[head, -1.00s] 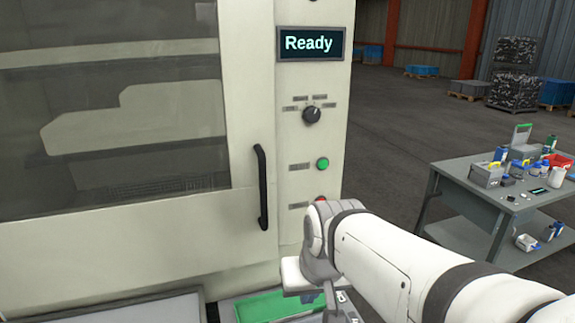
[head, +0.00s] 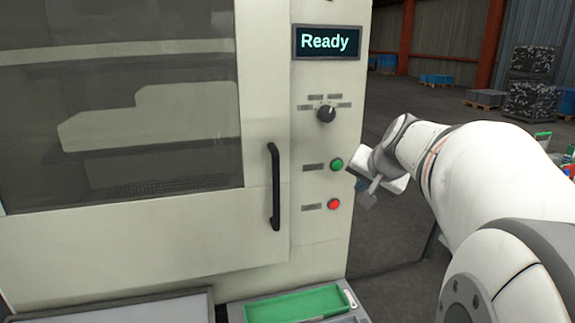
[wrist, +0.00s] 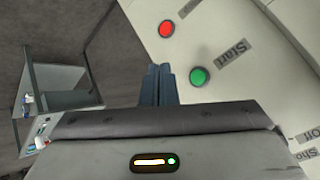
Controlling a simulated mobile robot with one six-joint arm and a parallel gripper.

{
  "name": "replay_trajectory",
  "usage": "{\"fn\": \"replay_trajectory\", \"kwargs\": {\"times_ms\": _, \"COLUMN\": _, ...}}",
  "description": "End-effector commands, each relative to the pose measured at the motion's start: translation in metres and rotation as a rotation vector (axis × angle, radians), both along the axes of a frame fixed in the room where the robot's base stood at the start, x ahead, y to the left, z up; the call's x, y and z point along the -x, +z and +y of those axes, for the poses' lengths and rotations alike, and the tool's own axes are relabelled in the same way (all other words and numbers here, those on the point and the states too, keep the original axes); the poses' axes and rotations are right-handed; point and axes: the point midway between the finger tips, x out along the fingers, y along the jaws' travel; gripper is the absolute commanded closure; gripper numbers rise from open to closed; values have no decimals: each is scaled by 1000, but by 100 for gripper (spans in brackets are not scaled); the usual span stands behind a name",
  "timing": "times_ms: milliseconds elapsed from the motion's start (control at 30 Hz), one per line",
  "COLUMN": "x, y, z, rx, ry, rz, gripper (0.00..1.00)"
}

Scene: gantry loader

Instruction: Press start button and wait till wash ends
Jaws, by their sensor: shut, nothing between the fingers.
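The machine's green start button (head: 337,164) is on the control panel, above a red button (head: 333,204). The display (head: 327,42) reads "Ready". My gripper (head: 362,183) is shut and empty, just right of the green button in the head view; my arm hides part of the area behind it. In the wrist view the shut fingertips (wrist: 158,72) are beside the green button (wrist: 199,76), which has a "Start" label next to it, and the red button (wrist: 166,29) is further up. The fingers look apart from the green button.
A black door handle (head: 274,187) stands out left of the buttons. A selector knob (head: 326,114) is above them. A green tray (head: 295,305) is low in front of the machine. A grey workbench (wrist: 62,85) shows at left in the wrist view.

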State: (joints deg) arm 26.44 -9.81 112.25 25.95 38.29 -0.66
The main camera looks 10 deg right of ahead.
Motion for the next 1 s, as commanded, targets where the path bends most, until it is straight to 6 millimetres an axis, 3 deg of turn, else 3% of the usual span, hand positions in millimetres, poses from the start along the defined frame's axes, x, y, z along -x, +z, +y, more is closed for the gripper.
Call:
{"fn": "replay_trajectory", "kwargs": {"times_ms": 167, "x": -13, "y": 2, "z": 0, "rx": 0, "ry": 0, "rz": 2, "gripper": 100}}
{"fn": "replay_trajectory", "kwargs": {"times_ms": 600, "x": -72, "y": 1, "z": 2, "rx": 0, "ry": 0, "rz": 2, "gripper": 100}}
{"fn": "replay_trajectory", "kwargs": {"times_ms": 1000, "x": -87, "y": 0, "z": 2, "rx": 1, "ry": -1, "rz": 1, "gripper": 100}}
